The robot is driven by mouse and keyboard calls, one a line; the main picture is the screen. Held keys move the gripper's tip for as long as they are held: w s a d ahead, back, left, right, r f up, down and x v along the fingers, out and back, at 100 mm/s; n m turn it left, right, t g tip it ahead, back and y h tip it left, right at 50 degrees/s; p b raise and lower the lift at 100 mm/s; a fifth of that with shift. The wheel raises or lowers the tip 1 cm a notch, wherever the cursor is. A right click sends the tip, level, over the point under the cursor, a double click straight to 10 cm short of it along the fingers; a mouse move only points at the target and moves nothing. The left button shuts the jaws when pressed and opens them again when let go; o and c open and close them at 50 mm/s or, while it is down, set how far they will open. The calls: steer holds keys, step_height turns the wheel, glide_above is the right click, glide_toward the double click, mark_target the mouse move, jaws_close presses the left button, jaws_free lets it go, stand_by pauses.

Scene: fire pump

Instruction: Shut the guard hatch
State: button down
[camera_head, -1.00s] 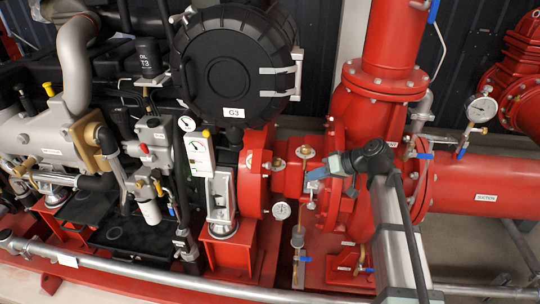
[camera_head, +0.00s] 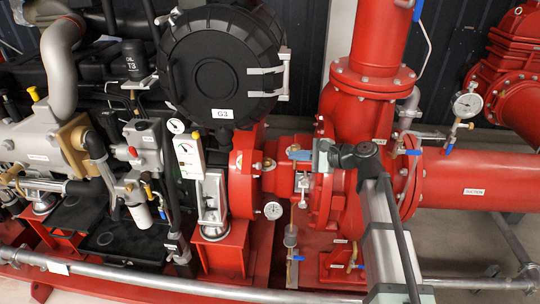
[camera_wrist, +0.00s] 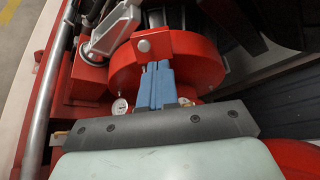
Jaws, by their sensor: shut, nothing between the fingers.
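The large round black cover marked G3 (camera_head: 219,72), the likely guard hatch, is at the top centre of the head view. Silver hinge-like or latch-like bars (camera_head: 269,72) sit at its right edge. I cannot tell whether it is fully closed. My gripper (camera_head: 297,155) is below and right of the cover, over the red pump shaft area, apart from the cover. Its blue fingers are together and empty. In the wrist view the fingers (camera_wrist: 163,84) point at a red round housing (camera_wrist: 180,62); contact is not clear.
A small dial gauge (camera_head: 273,210) hangs below my gripper. A silver bracket (camera_head: 211,197) stands on a red base to the left. A red vertical pipe (camera_head: 377,35) rises to the right, and a grey rail (camera_head: 190,288) crosses the front.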

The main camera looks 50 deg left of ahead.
glide_toward(244, 164)
steer(key=a, duration=0.5)
steer(key=shift+w+r, duration=0.15)
steer(key=shift+r, duration=0.2)
steer(key=shift+r, duration=0.1)
steer(key=shift+s+a+r+m+t, duration=0.1)
steer(key=shift+s+a+m+t, duration=0.25)
steer(key=shift+s+t, duration=0.3)
steer(key=shift+s+a+m+t+h, duration=0.45)
steer(key=shift+s+t+h, duration=0.1)
steer(key=shift+t, duration=0.6)
steer(key=a+t, duration=0.1)
steer(key=s+a+m+t+h, duration=0.1)
steer(key=t, duration=0.1)
steer(key=shift+s+m, duration=0.3)
steer(key=shift+m+t+h, duration=0.3)
steer(key=shift+t+h, duration=0.25)
steer(key=shift+t, duration=0.35)
steer(key=shift+s+a+f, duration=0.25)
steer(key=shift+s+a, duration=0.05)
steer(key=shift+a, duration=0.4)
steer(key=shift+s+a+f, duration=0.3)
steer(key=shift+a, duration=0.35)
steer(key=shift+s+a+f, duration=0.25)
steer(key=shift+a, duration=0.6)
